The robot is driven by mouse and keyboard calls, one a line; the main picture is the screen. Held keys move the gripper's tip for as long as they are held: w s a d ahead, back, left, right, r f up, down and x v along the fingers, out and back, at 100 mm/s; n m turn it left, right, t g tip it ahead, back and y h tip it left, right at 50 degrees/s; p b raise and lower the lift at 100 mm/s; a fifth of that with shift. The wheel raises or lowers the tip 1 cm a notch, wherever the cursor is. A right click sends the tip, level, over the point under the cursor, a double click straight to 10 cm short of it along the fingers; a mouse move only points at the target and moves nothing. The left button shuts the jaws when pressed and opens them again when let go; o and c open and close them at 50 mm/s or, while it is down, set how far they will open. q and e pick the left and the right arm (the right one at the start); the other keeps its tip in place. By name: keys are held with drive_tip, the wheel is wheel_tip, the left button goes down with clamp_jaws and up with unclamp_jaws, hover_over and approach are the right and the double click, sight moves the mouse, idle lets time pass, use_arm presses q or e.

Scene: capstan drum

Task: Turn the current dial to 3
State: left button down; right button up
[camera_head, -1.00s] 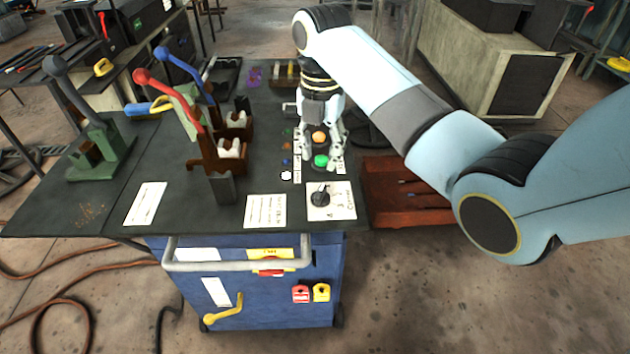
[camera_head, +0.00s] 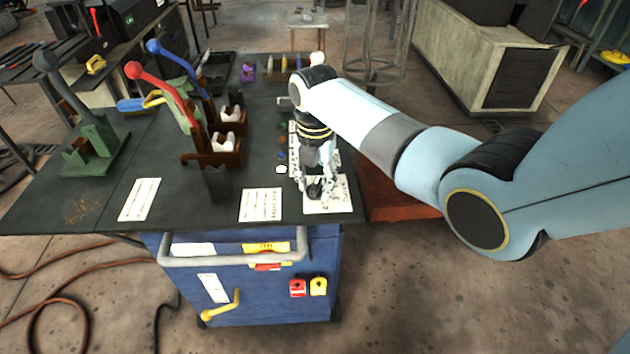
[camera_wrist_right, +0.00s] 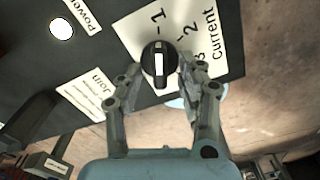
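The current dial (camera_head: 315,188) is a round black knob on a white card (camera_head: 340,205) at the table's front right corner. In the right wrist view the dial (camera_wrist_right: 158,62) carries a white bar, and the card (camera_wrist_right: 225,35) reads 1, 2, 3 and "Current". The bar lies nearly upright in that view, roughly in line with the 1. My right gripper (camera_head: 317,190) points down over the dial. In the wrist view its fingers (camera_wrist_right: 160,75) are apart on either side of the dial; contact cannot be told. My left gripper is not in view.
Levers with red (camera_head: 134,70) and blue (camera_head: 155,47) knobs stand left of the gripper. A "Join" card (camera_wrist_right: 98,95) and a "Power" card (camera_wrist_right: 82,14) lie near the dial. A brown-red tray (camera_head: 390,195) lies right of the table.

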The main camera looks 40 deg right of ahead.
clamp_jaws()
drive_tip(key=shift+r+m+p, duration=0.2)
drive_tip(key=shift+m+p, duration=1.05)
drive_tip(key=shift+m, duration=0.15)
drive_tip(key=m+p, duration=0.2)
drive_tip(key=m, duration=0.1)
drive_tip(key=shift+w+m, duration=0.15)
drive_tip(key=shift+m, duration=0.15)
drive_tip(key=m+p, duration=0.2)
drive_tip(key=m, duration=0.3)
drive_tip(key=shift+w+f, duration=0.1)
drive_tip(key=shift+w, duration=0.05)
drive_tip(key=m+p, duration=0.1)
drive_tip(key=m, duration=0.5)
drive_tip(key=shift+w+d, duration=0.1)
drive_tip(key=shift+f+m, duration=0.1)
drive_tip(key=shift+m, duration=0.2)
